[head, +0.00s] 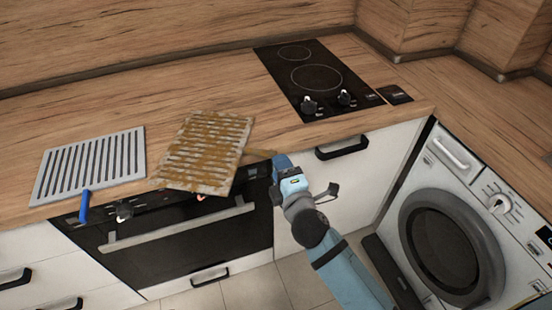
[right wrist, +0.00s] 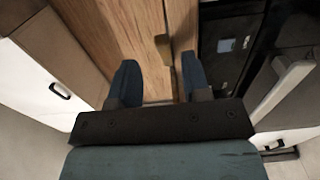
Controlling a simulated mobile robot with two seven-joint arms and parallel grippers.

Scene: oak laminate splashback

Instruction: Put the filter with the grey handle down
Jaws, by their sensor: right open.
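The grease-stained, slatted filter (head: 205,150) lies at the front of the counter in the head view, partly over its front edge. My right gripper (head: 282,163) is at the counter's front edge, right of the stained filter. In the right wrist view its fingers (right wrist: 160,85) are apart, with a small brown piece (right wrist: 163,47) beyond them. My left gripper is out of view.
A black hob (head: 315,78) is set into the wooden counter (head: 170,95) at the back right. The oven (head: 180,235) is below the filters. A washing machine (head: 455,235) stands at the right. The counter behind the filters is clear.

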